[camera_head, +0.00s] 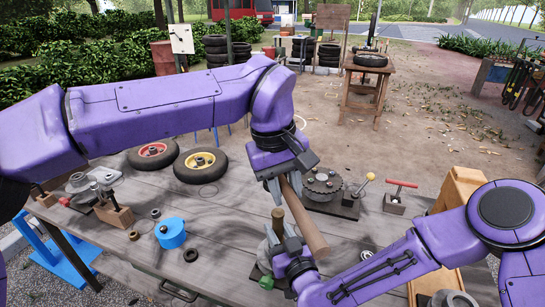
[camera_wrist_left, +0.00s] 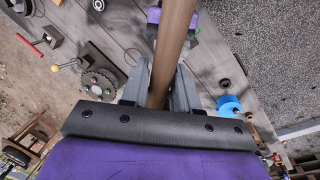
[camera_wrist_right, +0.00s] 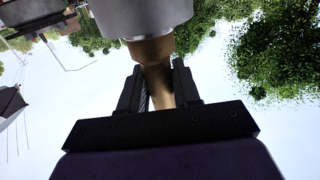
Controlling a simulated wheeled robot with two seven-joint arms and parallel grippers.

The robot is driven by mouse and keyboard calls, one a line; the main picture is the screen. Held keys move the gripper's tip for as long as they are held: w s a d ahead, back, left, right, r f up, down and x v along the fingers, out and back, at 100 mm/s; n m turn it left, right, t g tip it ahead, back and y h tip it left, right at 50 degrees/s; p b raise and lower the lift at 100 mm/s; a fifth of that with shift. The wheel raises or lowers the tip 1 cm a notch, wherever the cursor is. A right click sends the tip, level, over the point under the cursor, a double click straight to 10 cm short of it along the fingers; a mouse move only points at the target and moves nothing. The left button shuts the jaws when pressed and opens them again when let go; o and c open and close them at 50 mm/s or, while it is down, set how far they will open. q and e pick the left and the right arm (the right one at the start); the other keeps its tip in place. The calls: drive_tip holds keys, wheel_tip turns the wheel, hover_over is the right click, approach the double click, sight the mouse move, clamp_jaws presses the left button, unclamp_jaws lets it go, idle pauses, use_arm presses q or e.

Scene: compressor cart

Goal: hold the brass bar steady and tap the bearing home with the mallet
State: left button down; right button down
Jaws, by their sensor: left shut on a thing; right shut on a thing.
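My left gripper (camera_head: 284,188) is shut on a wooden, round handle, taken as the mallet (camera_head: 306,222), which slants down to the right over the bench. It also shows between the fingers in the left wrist view (camera_wrist_left: 174,40); no mallet head can be made out. My right gripper (camera_head: 279,242), lower and close by, is shut on the brass bar (camera_head: 278,218), whose dull brown end stands above the fingers. The bar also shows in the right wrist view (camera_wrist_right: 157,82), meeting a tan collar and large grey cylinder (camera_wrist_right: 145,15). I cannot identify the bearing.
The wooden bench (camera_head: 225,235) holds a blue round part (camera_head: 171,233), a yellow-hubbed wheel (camera_head: 201,164), a red-hubbed wheel (camera_head: 153,154), a round metal fixture (camera_head: 322,184) and a red T-handle (camera_head: 401,184). A tan wooden box (camera_head: 457,188) is beside my right arm.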

use_arm(q)
drive_tip(key=shift+s+d+f, duration=0.15)
drive_tip(key=shift+d, duration=0.1)
drive_tip(key=shift+f, duration=1.45)
